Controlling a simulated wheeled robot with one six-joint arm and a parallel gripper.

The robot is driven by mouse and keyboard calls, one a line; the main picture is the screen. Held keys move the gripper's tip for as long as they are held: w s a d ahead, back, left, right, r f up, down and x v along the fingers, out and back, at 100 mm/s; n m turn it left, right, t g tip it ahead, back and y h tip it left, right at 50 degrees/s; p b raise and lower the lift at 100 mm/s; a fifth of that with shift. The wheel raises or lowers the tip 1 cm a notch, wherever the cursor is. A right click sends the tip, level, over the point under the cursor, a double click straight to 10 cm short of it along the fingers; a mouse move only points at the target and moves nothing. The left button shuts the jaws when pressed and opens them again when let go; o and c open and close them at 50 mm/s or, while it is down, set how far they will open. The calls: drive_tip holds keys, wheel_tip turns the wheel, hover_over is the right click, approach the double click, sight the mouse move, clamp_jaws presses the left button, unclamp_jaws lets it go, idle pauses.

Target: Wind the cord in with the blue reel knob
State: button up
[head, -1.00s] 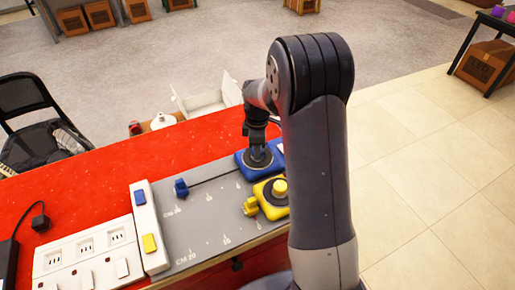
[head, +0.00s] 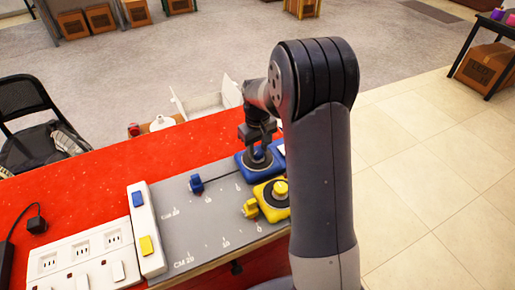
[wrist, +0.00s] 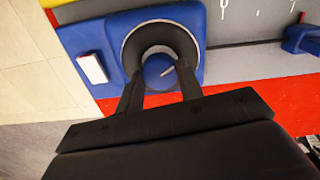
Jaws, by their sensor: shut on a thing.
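The blue reel (head: 243,166) sits at the far right end of the grey board. Its round blue knob (wrist: 157,71) stands in the middle of a dark ring. My gripper (head: 258,148) reaches down onto the knob from above; in the wrist view its two fingers (wrist: 160,88) are closed on the knob's sides. A thin dark cord runs left from the reel to a blue end piece (head: 196,184), which also shows in the wrist view (wrist: 300,41). The cord is partly out, over the board's marked scale.
A yellow reel (head: 268,205) with its own yellow end piece (head: 250,208) sits just in front of the blue one. The grey board (head: 200,235) lies on a red table (head: 90,185). A white switch strip (head: 148,250) and sockets (head: 85,262) stand at left.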

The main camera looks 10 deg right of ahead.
sight(258, 151)
drive_tip(key=m, duration=0.5)
drive_tip(key=shift+m, duration=0.4)
drive_tip(key=m, duration=0.6)
drive_tip(key=shift+r+b, duration=0.1)
drive_tip(key=shift+b, duration=0.25)
drive_tip(key=m, duration=0.6)
drive_tip(key=shift+m, duration=0.3)
drive_tip(key=m, duration=0.5)
drive_tip(key=shift+m, duration=0.3)
drive_tip(key=o, duration=1)
wheel_tip(258, 151, up, 11)
drive_tip(key=shift+b, duration=0.4)
drive_tip(key=shift+f, duration=0.2)
